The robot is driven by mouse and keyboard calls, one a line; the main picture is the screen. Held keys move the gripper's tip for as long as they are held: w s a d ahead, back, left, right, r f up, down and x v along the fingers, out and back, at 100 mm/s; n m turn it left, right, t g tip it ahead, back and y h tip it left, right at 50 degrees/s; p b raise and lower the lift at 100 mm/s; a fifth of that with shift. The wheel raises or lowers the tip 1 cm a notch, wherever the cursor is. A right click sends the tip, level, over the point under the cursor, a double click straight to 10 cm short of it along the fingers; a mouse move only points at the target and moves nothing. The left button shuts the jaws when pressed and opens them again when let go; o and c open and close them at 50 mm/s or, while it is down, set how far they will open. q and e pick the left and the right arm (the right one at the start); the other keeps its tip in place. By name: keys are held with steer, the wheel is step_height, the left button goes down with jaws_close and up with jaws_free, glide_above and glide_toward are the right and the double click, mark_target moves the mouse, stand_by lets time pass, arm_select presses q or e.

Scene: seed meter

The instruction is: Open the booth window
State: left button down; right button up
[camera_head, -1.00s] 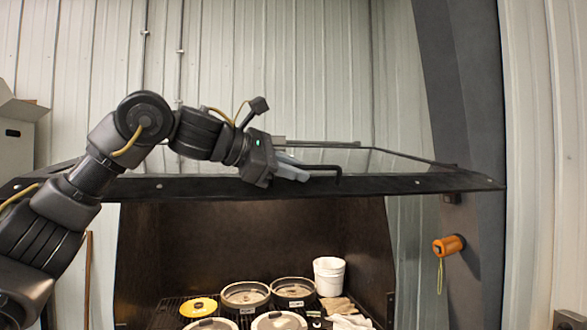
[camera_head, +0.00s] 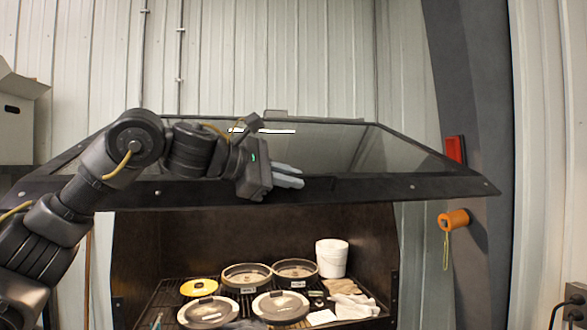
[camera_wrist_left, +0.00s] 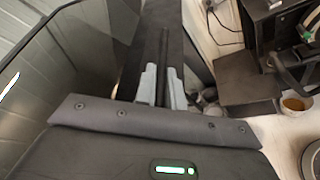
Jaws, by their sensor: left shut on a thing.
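The booth window (camera_head: 340,140) is a dark-framed clear panel across the upper front of the dark booth (camera_head: 225,225). It slopes, with its front bar (camera_head: 400,190) nearest me and booth space open below. My left gripper (camera_head: 288,176) comes in from the left at the middle of that bar. In the left wrist view its two grey fingers (camera_wrist_left: 162,88) are closed on a slim dark bar, the window handle (camera_wrist_left: 164,50). The fingers and arm partly hide the handle in the head view. My right gripper is not in view.
In the booth, several round lidded pans (camera_head: 246,276), a yellow disc (camera_head: 199,288), a white bucket (camera_head: 332,258) and cloths (camera_head: 354,305) lie on a rack. An orange item (camera_head: 453,220) and a red item (camera_head: 455,149) are on the right post. A box (camera_head: 18,125) stands far left.

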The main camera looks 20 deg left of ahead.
arm_select(q)
steer(key=shift+w+a+f, duration=0.1)
steer(key=shift+w+f, duration=0.05)
steer(key=shift+f, duration=0.35)
steer(key=shift+w+a+f, duration=0.1)
steer(key=shift+w+f, duration=0.05)
steer(key=shift+f, duration=0.35)
steer(key=shift+r, duration=0.1)
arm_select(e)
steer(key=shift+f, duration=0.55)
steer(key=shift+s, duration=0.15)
arm_select(q)
steer(key=c, duration=1.5)
jaws_free()
steer(key=shift+s, duration=0.1)
